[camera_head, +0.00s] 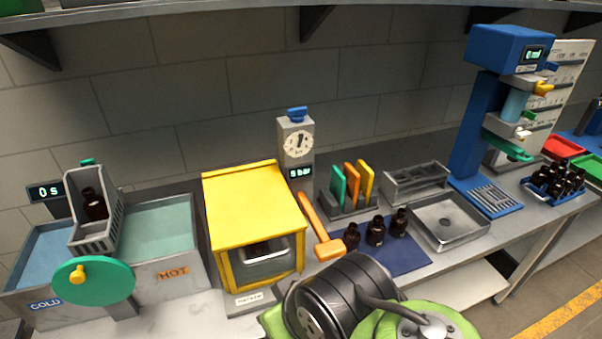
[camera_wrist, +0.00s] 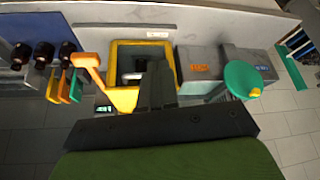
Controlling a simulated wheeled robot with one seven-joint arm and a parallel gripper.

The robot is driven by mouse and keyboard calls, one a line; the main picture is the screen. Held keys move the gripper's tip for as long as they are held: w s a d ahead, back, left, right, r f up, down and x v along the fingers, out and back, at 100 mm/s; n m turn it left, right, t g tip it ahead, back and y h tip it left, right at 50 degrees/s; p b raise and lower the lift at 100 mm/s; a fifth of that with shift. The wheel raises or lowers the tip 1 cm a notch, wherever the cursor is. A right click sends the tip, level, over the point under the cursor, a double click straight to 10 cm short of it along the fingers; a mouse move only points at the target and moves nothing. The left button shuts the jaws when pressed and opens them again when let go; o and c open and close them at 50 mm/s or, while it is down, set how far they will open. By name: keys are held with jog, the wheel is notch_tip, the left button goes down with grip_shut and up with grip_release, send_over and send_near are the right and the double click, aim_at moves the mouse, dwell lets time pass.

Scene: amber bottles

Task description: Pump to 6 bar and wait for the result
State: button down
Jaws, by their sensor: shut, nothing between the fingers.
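The yellow chamber (camera_head: 245,205) stands on the bench left of centre with a window in its front and something dark inside. Its orange lever (camera_head: 320,230) slopes down on its right side, ending in a block-shaped grip. Behind it is a grey gauge post (camera_head: 297,145) with a round dial, a blue top and a display (camera_head: 300,172) that seems to read 5 bar. In the wrist view, my gripper (camera_wrist: 157,85) is shut and empty, in front of the yellow chamber (camera_wrist: 120,46), with the lever (camera_wrist: 90,72) to its left, apart from it. In the head view my arm hides the gripper.
Three amber bottles (camera_head: 375,232) stand on a blue mat right of the lever. Coloured plates (camera_head: 352,185) stand in a rack behind them. A cold/hot bath (camera_head: 160,235) with a basket is at left. A metal tray (camera_head: 447,220) and blue press (camera_head: 480,110) are at right.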

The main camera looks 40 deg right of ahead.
jog(key=shift+w, duration=0.1)
jog(key=w+d+p, duration=0.2)
jog(key=w, duration=0.4)
jog(key=m+t+y+p, duration=0.3)
jog(key=m+p, duration=0.2)
send_over(335, 248)
notch_tip(335, 248, down, 4)
jog(key=shift+r, duration=0.1)
jog(key=shift+f, duration=0.2)
notch_tip(335, 248, down, 9)
jog(key=b, duration=0.7)
jog(key=shift+r, duration=0.15)
